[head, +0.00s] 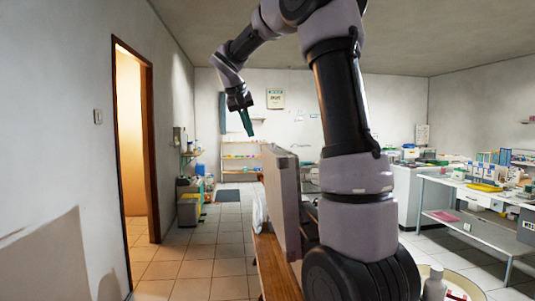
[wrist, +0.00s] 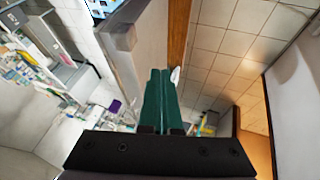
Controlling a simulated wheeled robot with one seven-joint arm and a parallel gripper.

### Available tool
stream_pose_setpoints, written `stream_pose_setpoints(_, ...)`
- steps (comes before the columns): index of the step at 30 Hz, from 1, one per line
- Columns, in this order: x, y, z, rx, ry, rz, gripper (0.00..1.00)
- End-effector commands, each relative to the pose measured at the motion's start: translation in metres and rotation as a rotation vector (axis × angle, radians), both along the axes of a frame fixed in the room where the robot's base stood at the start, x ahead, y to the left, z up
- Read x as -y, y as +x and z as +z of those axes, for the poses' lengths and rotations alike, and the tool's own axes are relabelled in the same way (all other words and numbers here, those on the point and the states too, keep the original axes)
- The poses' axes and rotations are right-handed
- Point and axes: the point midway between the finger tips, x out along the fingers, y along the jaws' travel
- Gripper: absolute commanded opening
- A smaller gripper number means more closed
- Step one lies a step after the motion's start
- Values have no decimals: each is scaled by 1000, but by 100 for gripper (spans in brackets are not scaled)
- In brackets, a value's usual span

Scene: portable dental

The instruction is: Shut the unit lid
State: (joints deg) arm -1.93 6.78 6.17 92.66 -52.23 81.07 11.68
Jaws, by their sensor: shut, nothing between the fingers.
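The unit lid (head: 283,195) is a grey-beige panel standing upright, so the unit is open. In the head view I see it nearly edge-on, on a wooden bench (head: 268,262). In the wrist view, the lid (wrist: 148,45) runs down behind the fingers. My gripper (head: 249,130) has green fingers pointing down, above and a little left of the lid's top. In the wrist view, the fingers (wrist: 160,75) lie together with nothing between them. I see no clear contact with the lid. My arm hides most of the unit's body.
A doorway (head: 132,140) opens in the left wall. Tiled floor (head: 215,245) lies clear left of the bench. A side table (head: 480,205) with supplies stands at the right. A round tray (head: 455,285) with a bottle (head: 434,284) is at the bottom right.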

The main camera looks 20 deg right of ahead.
Motion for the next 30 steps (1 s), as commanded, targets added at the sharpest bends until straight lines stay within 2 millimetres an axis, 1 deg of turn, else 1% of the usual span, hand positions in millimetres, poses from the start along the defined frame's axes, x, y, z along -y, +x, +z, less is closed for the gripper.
stream_pose_setpoints(1, 2, 23, -5, -8, -33, -13, 0)
stream_pose_setpoints(3, 6, 47, -9, -9, -75, -36, 0)
stream_pose_setpoints(6, 11, 72, -13, -9, -124, -65, 0)
stream_pose_setpoints(9, 14, 89, -17, -5, -154, -86, 0)
stream_pose_setpoints(14, 19, 99, -22, -2, -174, -97, 0)
stream_pose_setpoints(17, 27, 101, -31, -3, -174, -100, 0)
stream_pose_setpoints(27, 67, 117, -87, -5, -172, -99, 0)
stream_pose_setpoints(30, 79, 121, -100, -4, -172, -99, 0)
